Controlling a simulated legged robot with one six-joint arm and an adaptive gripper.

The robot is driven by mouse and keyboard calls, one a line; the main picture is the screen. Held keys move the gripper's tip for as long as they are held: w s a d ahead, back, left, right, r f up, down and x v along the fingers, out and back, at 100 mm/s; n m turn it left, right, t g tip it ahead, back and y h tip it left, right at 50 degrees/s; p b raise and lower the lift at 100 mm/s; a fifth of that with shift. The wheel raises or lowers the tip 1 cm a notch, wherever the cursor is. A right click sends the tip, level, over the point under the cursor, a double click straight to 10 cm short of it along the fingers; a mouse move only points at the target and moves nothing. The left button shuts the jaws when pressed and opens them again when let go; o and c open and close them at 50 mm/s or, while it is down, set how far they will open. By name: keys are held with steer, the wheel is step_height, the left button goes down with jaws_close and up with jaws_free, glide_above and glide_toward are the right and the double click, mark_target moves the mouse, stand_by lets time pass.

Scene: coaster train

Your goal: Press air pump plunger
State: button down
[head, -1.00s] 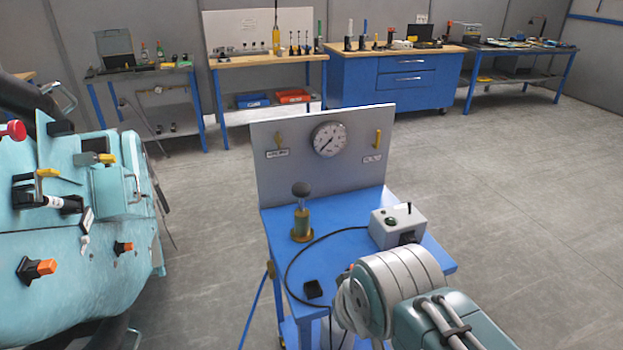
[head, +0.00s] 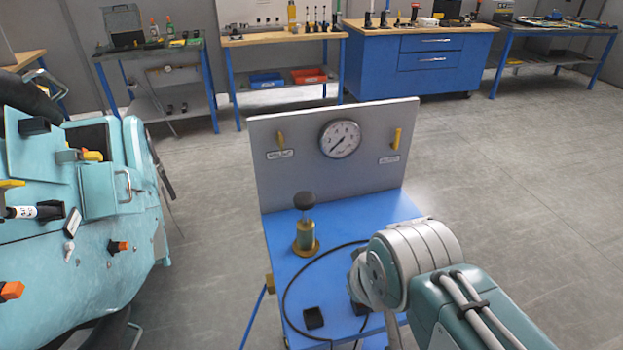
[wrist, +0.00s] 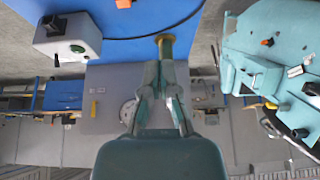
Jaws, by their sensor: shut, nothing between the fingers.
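The air pump stands on the blue cart in the head view. It has a brass body (head: 306,238) on a round base and a dark ball knob (head: 304,201) on top, with a pale stem showing between them. In the wrist view, which is upside down, my gripper (wrist: 163,66) is shut and empty, its fingertips close together and overlapping the pump in the picture. I cannot tell whether the fingers touch the pump. In the head view my arm hides my gripper.
A grey panel (head: 345,178) with a gauge (head: 340,138) and two yellow levers rises behind the pump. A black cable crosses the blue cart top (head: 290,275). A grey box (wrist: 72,38) sits on the cart. Teal machinery (head: 75,255) stands left. The floor right is open.

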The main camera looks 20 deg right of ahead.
steer(key=a, duration=0.2)
step_height(320, 180, up, 11)
steer(key=g, duration=0.2)
glide_above(303, 196)
steer(key=s, duration=0.4)
steer(key=shift+w+d+f, duration=0.2)
steer(key=x, duration=0.8)
steer(key=s+x, duration=0.1)
steer(key=x, duration=0.3)
steer(key=shift+a+f, duration=0.2)
steer(key=shift+f, duration=0.9)
